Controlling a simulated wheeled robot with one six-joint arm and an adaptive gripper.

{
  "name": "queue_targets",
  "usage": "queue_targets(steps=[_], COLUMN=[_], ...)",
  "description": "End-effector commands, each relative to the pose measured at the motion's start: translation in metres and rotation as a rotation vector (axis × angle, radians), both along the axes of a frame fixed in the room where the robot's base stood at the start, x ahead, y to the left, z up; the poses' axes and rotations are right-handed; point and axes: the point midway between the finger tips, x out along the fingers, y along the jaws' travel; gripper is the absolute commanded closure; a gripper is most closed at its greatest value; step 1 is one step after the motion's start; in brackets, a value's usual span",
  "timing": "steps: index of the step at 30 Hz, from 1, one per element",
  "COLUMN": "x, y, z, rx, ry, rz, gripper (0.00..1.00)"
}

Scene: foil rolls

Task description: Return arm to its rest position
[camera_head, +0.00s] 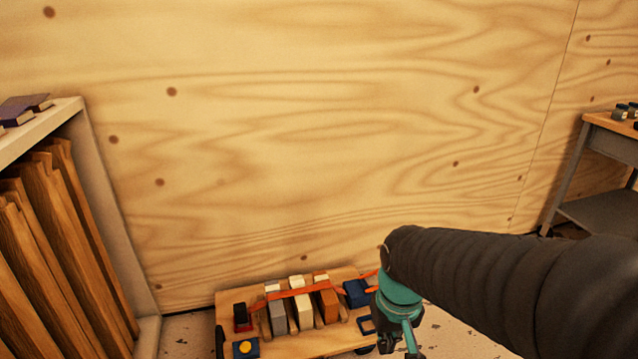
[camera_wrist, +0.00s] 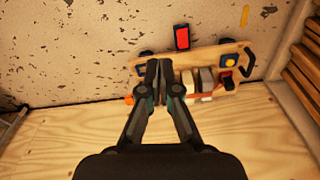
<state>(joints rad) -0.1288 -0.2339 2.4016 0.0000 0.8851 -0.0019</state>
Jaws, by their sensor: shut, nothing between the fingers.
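My arm reaches in from the right in the head view, wrapped in a black ribbed sleeve with a teal wrist. My gripper (camera_wrist: 159,72) shows in the wrist view with its two fingers together and nothing between them. It is over one end of a wooden board (camera_wrist: 220,52) that bears several blocks. In the head view the gripper itself is mostly cut off by the lower edge, beside the right end of the same board (camera_head: 300,345).
The board carries grey, white and brown blocks under an orange strap (camera_head: 300,292). A shelf with brown slats (camera_head: 60,250) stands at left, a metal table (camera_head: 600,150) at right. A plywood wall (camera_head: 330,130) closes the back. A red-and-black item (camera_wrist: 182,37) lies beyond the board.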

Motion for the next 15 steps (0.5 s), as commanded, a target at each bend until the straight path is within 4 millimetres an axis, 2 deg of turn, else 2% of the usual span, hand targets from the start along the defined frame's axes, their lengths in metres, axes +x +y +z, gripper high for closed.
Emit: queue_targets(steps=[1,9,15], x=[-0.008,-0.043,-0.059], y=[-0.004,-0.022,-0.032], z=[0.014,0.068,0.104], rx=[0.004,0.020,0.027], ry=[-0.032,-0.208,-0.339], rz=[-0.013,-0.067,-0.102], gripper=[1.00,1.00,1.00])
